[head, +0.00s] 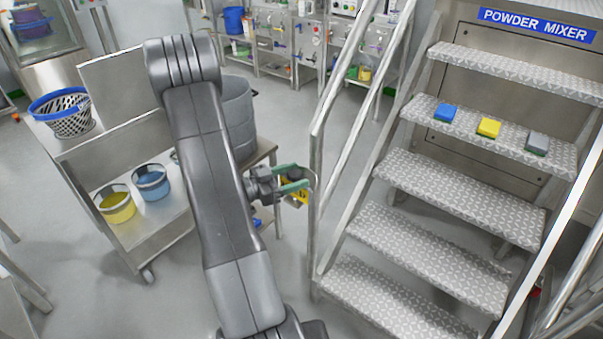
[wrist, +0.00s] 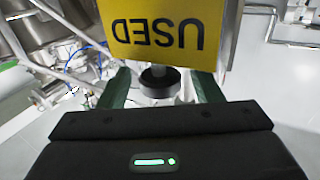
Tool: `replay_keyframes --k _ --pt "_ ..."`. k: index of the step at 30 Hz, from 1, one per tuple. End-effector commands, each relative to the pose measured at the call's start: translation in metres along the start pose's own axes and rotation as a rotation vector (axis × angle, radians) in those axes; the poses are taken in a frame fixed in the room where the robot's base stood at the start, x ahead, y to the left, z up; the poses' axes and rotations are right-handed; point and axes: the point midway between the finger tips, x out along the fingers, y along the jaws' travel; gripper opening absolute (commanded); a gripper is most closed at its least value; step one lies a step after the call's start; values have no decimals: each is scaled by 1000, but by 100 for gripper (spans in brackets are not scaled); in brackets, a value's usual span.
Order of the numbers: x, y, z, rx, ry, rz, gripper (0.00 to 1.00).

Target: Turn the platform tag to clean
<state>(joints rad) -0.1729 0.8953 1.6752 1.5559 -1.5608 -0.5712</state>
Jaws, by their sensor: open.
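The platform tag (wrist: 168,30) is a yellow plate that reads "USED", upside down in the wrist view. In the head view, a small yellow part of the tag (head: 297,193) shows by the near stair rail, partly behind my fingers. A round black knob (wrist: 158,84) on a short stem sits just below the tag's edge in the wrist view. My gripper (head: 291,181) is open, its two green fingers on either side of the knob. I cannot tell whether they touch it. The tag's other side is hidden.
Metal stairs (head: 440,190) marked "POWDER MIXER" rise on the right, with blue, yellow and grey blocks on one tread. A stair handrail (head: 314,160) stands close to my gripper. A cart (head: 130,235) with yellow and blue buckets stands left. A grey drum (head: 238,115) is behind my arm.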

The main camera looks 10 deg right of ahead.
Motion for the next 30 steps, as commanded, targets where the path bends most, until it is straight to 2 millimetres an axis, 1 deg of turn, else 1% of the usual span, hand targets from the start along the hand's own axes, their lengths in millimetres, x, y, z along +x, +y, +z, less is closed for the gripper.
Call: replay_keyframes --k 1,3,6,10,17,21,24,30 --pt "8 0 0 0 0 3 59" --pt "16 0 0 0 1 2 59" --pt "23 0 0 0 0 1 59" --pt "27 0 0 0 0 -1 59" --pt "27 0 0 0 0 -1 59" --pt "27 0 0 0 0 -1 32" --pt "26 0 0 0 0 -1 15" --pt "26 0 0 0 0 -11 15"
